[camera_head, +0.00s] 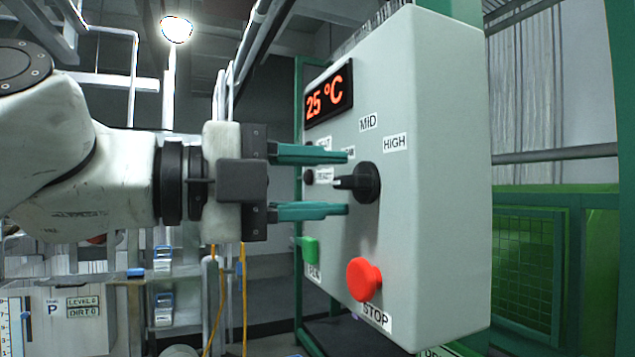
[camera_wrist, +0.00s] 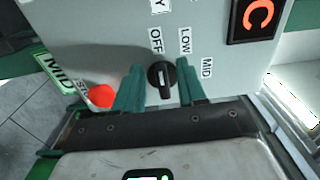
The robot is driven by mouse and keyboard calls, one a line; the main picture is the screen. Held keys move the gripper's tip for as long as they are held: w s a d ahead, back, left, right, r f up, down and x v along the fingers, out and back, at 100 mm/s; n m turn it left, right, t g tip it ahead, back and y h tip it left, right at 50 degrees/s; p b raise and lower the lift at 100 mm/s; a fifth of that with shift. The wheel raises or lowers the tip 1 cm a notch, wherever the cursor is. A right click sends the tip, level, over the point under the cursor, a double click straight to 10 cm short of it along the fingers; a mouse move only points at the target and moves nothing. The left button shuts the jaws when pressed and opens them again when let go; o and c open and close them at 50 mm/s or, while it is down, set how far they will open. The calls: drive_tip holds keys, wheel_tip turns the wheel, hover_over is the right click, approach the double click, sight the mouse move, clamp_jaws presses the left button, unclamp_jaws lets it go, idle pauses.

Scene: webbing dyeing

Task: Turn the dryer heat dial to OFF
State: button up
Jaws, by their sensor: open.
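The black heat dial (camera_head: 366,183) sticks out from the front of the grey control box (camera_head: 440,190). Its ridge with a white mark faces my gripper. My gripper (camera_head: 348,182) is open, with one green finger above the dial and one below. In the wrist view the dial (camera_wrist: 161,79) sits between the two fingers, with gaps showing on both sides. Its ridge runs roughly toward the OFF label (camera_wrist: 156,40); which end points is unclear. LOW and MID labels lie to its right there. In the head view the upper finger partly covers the LOW label.
A red STOP button (camera_head: 364,279) sits below the dial, and a green button (camera_head: 310,250) is at lower left. A display (camera_head: 329,95) reads 25 °C. Green frame posts stand around the box. A small READY label is left of the dial.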

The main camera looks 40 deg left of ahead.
drive_tip(key=b+v, duration=0.2)
drive_tip(key=v, duration=0.8)
drive_tip(key=shift+s+a, duration=0.15)
drive_tip(key=shift+s, duration=0.25)
